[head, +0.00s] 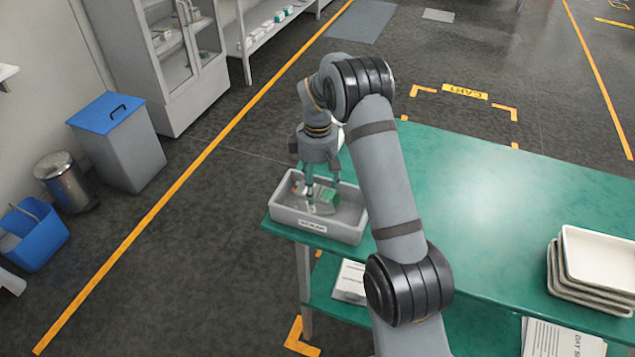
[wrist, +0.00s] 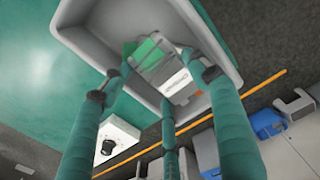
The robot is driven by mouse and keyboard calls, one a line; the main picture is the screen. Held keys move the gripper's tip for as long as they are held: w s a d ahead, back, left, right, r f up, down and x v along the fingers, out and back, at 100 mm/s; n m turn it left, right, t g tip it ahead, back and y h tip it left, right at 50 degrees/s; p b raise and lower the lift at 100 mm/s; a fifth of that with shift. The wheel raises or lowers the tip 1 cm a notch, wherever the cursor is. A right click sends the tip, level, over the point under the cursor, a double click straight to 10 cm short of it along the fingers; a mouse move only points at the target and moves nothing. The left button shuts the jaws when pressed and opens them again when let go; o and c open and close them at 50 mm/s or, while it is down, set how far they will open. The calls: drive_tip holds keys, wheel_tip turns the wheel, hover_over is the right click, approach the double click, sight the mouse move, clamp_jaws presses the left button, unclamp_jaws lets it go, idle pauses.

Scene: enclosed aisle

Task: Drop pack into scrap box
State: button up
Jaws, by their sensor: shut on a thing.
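A grey open box (head: 345,233) with a small white label stands at the left end of the green table. The label is too small to read surely. My gripper (head: 321,198) points down with its teal fingertips inside the box's outline. It is shut on a green, grey and white pack (head: 328,194). In the wrist view the pack (wrist: 160,62) lies between my gripper's fingers (wrist: 158,78), with the grey box (wrist: 90,38) behind it. The gap between the pack and the box floor cannot be told. The fingers hide part of the pack.
The green table (head: 460,200) is clear in the middle. A stack of white trays (head: 595,260) stands at its right. Papers (head: 350,281) lie on the lower shelf. A blue-lidded bin (head: 120,150), a metal bin (head: 66,180) and a cabinet stand left.

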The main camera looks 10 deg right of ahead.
sight(318, 188)
drive_tip(key=o, duration=1.2)
drive_tip(key=shift+o, duration=0.4)
drive_tip(key=shift+r, duration=0.1)
wheel_tip(318, 188, up, 12)
wheel_tip(318, 188, down, 12)
drive_tip(key=shift+s+f, duration=0.1)
wheel_tip(318, 188, up, 5)
drive_tip(key=p, duration=0.4)
drive_tip(key=shift+r, duration=0.2)
